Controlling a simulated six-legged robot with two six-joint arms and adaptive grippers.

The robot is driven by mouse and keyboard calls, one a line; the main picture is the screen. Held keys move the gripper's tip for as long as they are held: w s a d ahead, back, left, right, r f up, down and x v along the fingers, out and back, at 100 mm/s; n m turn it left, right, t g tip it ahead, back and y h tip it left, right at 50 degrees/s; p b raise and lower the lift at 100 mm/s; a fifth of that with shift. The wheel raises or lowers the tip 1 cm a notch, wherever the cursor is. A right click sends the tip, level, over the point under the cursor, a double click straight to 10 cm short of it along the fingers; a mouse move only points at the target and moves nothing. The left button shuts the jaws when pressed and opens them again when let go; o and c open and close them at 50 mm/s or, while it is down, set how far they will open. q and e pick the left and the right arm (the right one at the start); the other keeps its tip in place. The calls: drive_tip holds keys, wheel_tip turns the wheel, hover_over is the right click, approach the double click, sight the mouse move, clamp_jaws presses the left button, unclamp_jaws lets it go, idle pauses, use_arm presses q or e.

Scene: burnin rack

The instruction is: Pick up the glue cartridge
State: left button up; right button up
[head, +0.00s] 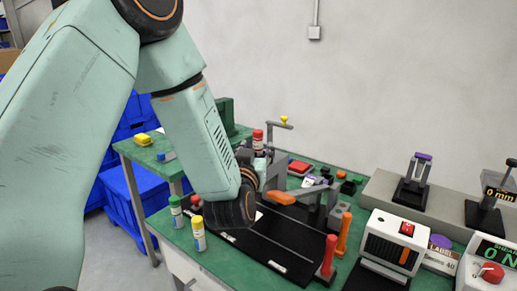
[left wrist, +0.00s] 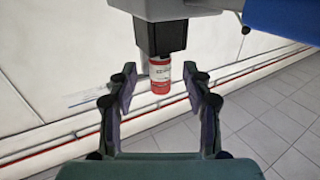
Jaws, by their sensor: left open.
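The glue cartridge seems to be the red cylinder with a white label band (head: 258,141), upright behind my left wrist in the head view. In the left wrist view, a red and white cylinder (left wrist: 160,76), apparently the same one, meets a black block (left wrist: 161,38) at the top of the picture. My left gripper (left wrist: 161,84) is open, with its fingers on either side of the cylinder and a gap visible on both sides. In the head view my left wrist hides most of the gripper and the cartridge's lower part. My right gripper is not in view.
A black mat (head: 262,236), orange-handled fixture (head: 283,197) and red-handled tool (head: 328,258) are to the right. Blue bins (head: 120,200) stand at left.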

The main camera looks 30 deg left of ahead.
sight(257, 147)
use_arm(q)
drive_tip(key=x, duration=0.2)
drive_tip(key=shift+w+f, duration=0.25)
drive_tip(key=shift+w, duration=0.1)
drive_tip(key=shift+w+a, duration=0.3)
drive_tip(key=shift+a, duration=0.1)
drive_tip(key=shift+d+r, duration=0.1)
drive_tip(key=shift+d, duration=0.1)
drive_tip(key=shift+c, duration=0.5)
drive_tip(key=shift+a, duration=0.15)
drive_tip(key=c, duration=0.6)
clamp_jaws()
